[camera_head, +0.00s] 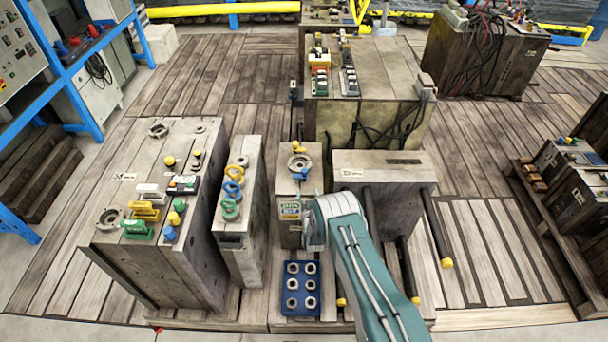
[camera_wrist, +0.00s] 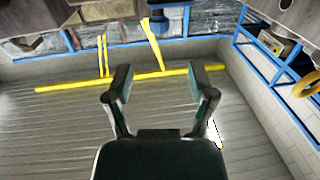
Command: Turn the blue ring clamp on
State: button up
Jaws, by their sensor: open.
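The blue ring clamp (camera_head: 233,188) sits on top of a narrow grey mould block (camera_head: 238,240) left of centre in the head view. It stands in a row between a yellow ring clamp (camera_head: 235,172) behind it and a green ring clamp (camera_head: 230,209) in front. I cannot tell its setting from its angle. My teal arm reaches in from the bottom, right of this block. In the wrist view my gripper (camera_wrist: 160,80) is open and empty, with floor and a yellow rail beyond its fingers. The blue clamp is not recognisable there.
A wide mould block (camera_head: 110,235) with coloured handles stands left of the narrow block. A small block (camera_head: 298,215) with a yellow knob and a blue tray (camera_head: 301,304) with round holes are beside my arm. A block with protruding rods (camera_head: 385,180) stands right.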

aim_at(305, 174)
jog(key=w, duration=0.6)
jog(key=shift+a, duration=0.2)
jog(key=shift+w+a, duration=0.15)
jog(key=shift+w, duration=0.75)
jog(key=shift+w+a, duration=0.15)
jog(key=shift+w, duration=0.7)
grip_shut()
